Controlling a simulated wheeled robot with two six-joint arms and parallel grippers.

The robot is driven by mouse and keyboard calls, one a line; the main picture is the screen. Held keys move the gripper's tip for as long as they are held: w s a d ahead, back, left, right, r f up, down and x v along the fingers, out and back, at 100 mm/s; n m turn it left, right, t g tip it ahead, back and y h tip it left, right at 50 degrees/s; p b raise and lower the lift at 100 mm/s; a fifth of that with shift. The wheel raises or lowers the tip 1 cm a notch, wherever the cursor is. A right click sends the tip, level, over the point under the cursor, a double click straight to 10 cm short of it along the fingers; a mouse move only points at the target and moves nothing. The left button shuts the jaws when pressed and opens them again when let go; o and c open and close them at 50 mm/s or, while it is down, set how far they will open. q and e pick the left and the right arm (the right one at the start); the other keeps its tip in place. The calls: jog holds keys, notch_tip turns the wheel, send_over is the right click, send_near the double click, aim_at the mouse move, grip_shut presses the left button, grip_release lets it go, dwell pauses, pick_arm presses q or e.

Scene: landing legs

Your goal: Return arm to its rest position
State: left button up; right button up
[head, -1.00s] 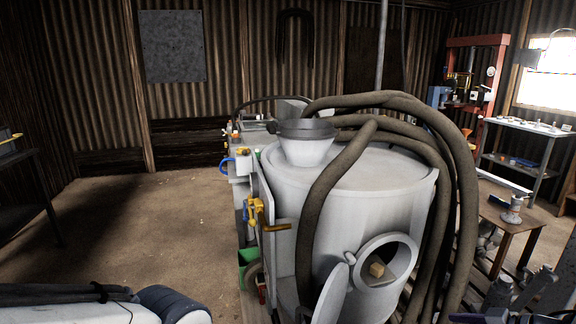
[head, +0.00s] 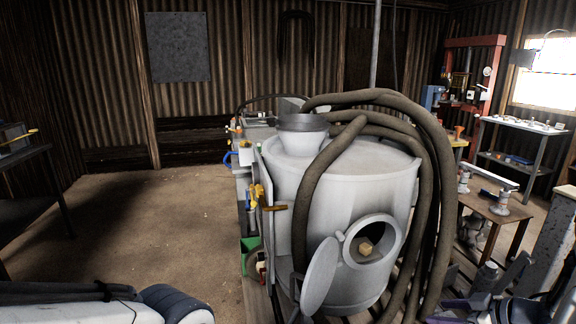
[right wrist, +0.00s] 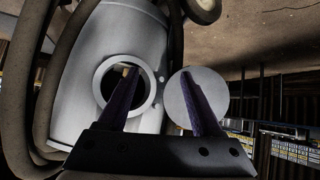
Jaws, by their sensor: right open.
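My right gripper (head: 444,311) is low at the right edge of the head view, partly cut off, to the right of the white tank (head: 345,190). In the right wrist view its two dark fingers (right wrist: 160,74) are spread apart with nothing between them. Beyond them are the tank's round port (right wrist: 124,88) and its round lid (right wrist: 197,97), swung open. A tan block (head: 366,246) shows inside the port in the head view. Part of my left arm lies at the lower left; its gripper is out of view.
Thick brown hoses (head: 438,170) loop over the tank and down its right side, close to my right arm. A small brown table (head: 497,217) and a grey shelf (head: 530,131) stand to the right. Open floor (head: 150,225) lies left of the tank.

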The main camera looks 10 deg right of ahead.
jog(key=w+a+r+h, duration=0.35)
jog(key=w+a, duration=0.35)
jog(key=w, duration=0.3)
jog(key=s+a+r+g+h, duration=0.1)
jog(key=a+r+g, duration=0.15)
jog(key=a, duration=0.85)
jog(key=s+a+n+g+y, duration=0.1)
jog(key=s+a+g, duration=0.2)
jog(key=s+a, duration=0.85)
jog(key=s+a+n+g+y, duration=0.1)
jog(key=s+a+g, duration=0.3)
jog(key=s+a, duration=0.75)
jog(key=s+d+r+p, duration=0.1)
jog(key=r+p, duration=0.6)
jog(key=s+d+r+p, duration=0.2)
jog(key=r+p, duration=0.6)
jog(key=shift+s+d+r, duration=0.15)
jog(key=shift+d+r, duration=0.05)
jog(key=shift+r, duration=0.05)
